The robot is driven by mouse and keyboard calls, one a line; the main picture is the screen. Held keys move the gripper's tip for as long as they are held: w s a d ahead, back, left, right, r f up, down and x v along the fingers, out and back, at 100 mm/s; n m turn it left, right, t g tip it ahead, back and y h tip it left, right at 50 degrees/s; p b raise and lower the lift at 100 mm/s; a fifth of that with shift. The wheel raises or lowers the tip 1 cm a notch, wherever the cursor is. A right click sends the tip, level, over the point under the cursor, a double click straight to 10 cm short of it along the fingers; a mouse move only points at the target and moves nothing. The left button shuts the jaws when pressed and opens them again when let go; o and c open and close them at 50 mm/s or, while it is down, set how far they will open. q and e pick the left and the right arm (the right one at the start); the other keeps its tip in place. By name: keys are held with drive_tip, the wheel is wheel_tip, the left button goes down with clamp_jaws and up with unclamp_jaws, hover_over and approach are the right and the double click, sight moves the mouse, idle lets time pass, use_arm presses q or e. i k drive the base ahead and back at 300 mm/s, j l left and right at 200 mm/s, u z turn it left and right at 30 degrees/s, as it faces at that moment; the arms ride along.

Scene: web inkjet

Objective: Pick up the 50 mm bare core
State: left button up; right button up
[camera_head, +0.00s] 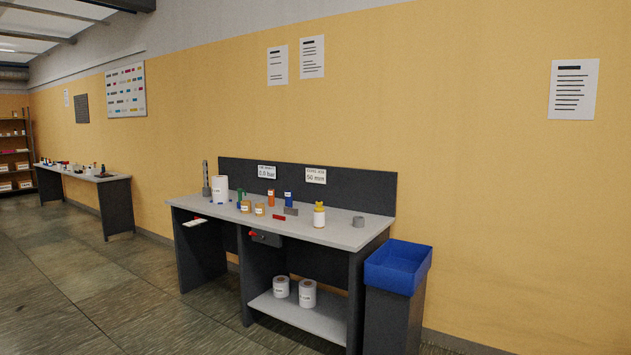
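A short grey cylinder (358,220) stands at the right end of the workbench top (338,236); it looks like a bare core, but its size cannot be read. A sign (316,176) on the bench's dark back panel reads "50 mm". A white roll (219,189) stands at the left end of the bench. Neither of my grippers is in view.
Several small bottles and jars, including a yellow-topped white bottle (319,217), stand mid-bench. Two white rolls (307,294) sit on the lower shelf (325,320). A blue bin (397,268) stands at the bench's right. The floor (130,300) in front is clear.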

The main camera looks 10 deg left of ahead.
sight(259, 208)
drive_tip(key=i+j, duration=0.2)
drive_tip(key=j, duration=0.3)
drive_tip(key=i+j+z, duration=0.1)
drive_tip(key=j, duration=0.35)
drive_tip(key=i+j, duration=0.2)
drive_tip(key=j, duration=0.3)
drive_tip(key=i+j+z, duration=0.1)
drive_tip(key=j, duration=0.4)
drive_tip(key=i+j+z, duration=0.1)
drive_tip(key=j, duration=0.4)
drive_tip(key=i+j, duration=0.25)
drive_tip(key=j, duration=0.3)
drive_tip(key=i+j+z, duration=0.1)
drive_tip(key=j, duration=0.4)
drive_tip(key=i+j, duration=0.1)
drive_tip(key=j, duration=0.4)
drive_tip(key=i+j, duration=0.15)
drive_tip(key=j, duration=0.45)
drive_tip(key=i+j+z, duration=0.15)
drive_tip(key=j, duration=0.4)
drive_tip(key=i+j, duration=0.15)
drive_tip(key=j, duration=0.45)
drive_tip(key=i+j+z, duration=0.15)
drive_tip(key=j, duration=0.45)
drive_tip(key=i+j, duration=0.1)
drive_tip(key=j, duration=0.5)
drive_tip(key=i+j, duration=0.1)
drive_tip(key=j, duration=0.15)
drive_tip(key=l+z, duration=0.05)
